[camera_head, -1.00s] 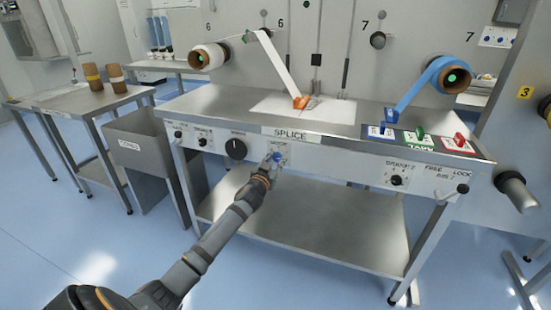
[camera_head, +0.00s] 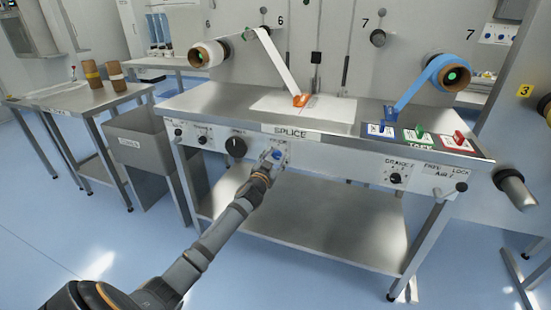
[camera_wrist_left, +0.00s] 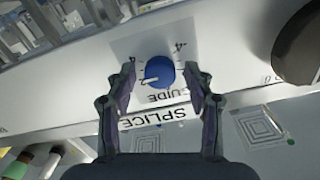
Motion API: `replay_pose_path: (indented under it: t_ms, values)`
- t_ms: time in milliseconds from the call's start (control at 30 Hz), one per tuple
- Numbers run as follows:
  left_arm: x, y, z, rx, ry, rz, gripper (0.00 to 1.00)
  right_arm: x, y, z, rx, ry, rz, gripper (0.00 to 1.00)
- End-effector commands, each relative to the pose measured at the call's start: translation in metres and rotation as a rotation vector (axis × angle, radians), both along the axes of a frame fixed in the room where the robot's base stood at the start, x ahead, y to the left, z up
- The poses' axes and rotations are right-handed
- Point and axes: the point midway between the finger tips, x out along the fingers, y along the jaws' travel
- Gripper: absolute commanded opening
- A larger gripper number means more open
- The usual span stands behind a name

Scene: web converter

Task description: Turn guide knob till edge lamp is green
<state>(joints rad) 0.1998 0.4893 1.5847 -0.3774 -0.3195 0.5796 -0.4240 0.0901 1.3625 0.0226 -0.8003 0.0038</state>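The guide knob is a round blue knob (camera_wrist_left: 159,72) with a white pointer mark, on a white plate lettered GUIDE; its pointer aims left, near the 2, in the left wrist view. In the head view the knob (camera_head: 277,154) shows small at the fingertips, on the bench's front panel below the SPLICE label. My left gripper (camera_head: 272,156) is at the panel. In the left wrist view its two fingers (camera_wrist_left: 160,70) are apart, one on each side of the knob, with gaps visible. I cannot make out the edge lamp. My right gripper is not in view.
A large black knob (camera_head: 236,147) is just left of the guide knob. White web (camera_head: 279,62) runs from a roll to an orange piece on the bench (camera_head: 215,103). Blue web (camera_head: 412,90) is at right. In the left wrist view a small green dot (camera_wrist_left: 290,141) shows.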

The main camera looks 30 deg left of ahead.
Motion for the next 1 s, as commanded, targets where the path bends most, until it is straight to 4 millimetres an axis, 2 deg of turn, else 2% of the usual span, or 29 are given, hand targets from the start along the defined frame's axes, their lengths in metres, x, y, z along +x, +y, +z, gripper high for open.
replay_pose_path:
  t_ms: [267,367,700,833,1000]
  values:
    - [-0.003,0.0,-0.001,0.002,0.001,0.0,0.54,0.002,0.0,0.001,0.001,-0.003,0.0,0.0]
    - [-0.016,-0.003,-0.002,0.005,0.004,0.0,0.54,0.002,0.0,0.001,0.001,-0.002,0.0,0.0]
    - [-0.093,-0.023,-0.002,0.006,0.005,-0.004,0.54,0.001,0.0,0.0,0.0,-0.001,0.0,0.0]
    - [-0.11,-0.026,-0.002,0.004,0.005,0.0,0.54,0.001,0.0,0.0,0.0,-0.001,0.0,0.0]
    - [-0.117,-0.028,-0.001,0.0,0.001,0.0,0.54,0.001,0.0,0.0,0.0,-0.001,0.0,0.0]
